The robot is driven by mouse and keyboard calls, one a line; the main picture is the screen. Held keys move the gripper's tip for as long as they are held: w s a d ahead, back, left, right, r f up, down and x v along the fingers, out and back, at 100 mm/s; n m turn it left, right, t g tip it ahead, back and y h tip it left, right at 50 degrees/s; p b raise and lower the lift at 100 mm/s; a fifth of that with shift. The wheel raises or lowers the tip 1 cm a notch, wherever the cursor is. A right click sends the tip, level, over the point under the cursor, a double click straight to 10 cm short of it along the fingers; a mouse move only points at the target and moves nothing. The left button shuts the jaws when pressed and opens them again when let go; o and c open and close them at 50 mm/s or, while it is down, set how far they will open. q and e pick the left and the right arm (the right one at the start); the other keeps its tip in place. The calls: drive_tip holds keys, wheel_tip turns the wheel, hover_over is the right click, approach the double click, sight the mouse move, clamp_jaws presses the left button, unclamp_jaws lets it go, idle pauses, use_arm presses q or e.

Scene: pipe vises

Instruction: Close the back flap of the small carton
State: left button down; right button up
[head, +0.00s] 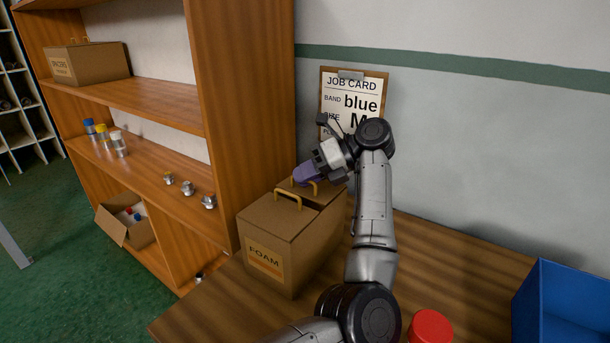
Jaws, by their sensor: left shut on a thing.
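The front flap (275,217) lies flat across the near part of the top. My left gripper (306,177), with purple fingers, is at the back flap (325,196), shut on its yellow handle (314,187). The back flap looks about level with the top; I cannot tell whether it is fully down. The fingers hide part of it. My right gripper is not in view.
A wooden shelf unit (217,100) stands close at the left, with a closed carton (88,64), bottles, metal fittings and an open box (128,227). A red lid (430,326) and a blue bin (570,305) are at the right. The bench's front left is clear.

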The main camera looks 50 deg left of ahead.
use_arm(q)
drive_tip(key=c, duration=1.5)
unclamp_jaws()
drive_tip(key=shift+s, duration=0.1)
drive_tip(key=p+v, duration=0.4)
drive_tip(key=v, duration=0.3)
drive_tip(key=shift+r+p, duration=0.25)
drive_tip(key=shift+p, duration=0.05)
drive_tip(key=shift+w+d+r+p, duration=0.1)
drive_tip(key=shift+w+r+p, duration=0.1)
drive_tip(key=shift+w+p, duration=0.15)
drive_tip(key=shift+f+p+v, duration=0.2)
drive_tip(key=shift+p+v, duration=1.75)
drive_tip(key=shift+p, duration=1.3)
drive_tip(key=shift+d, duration=0.15)
drive_tip(key=shift+c, duration=0.3)
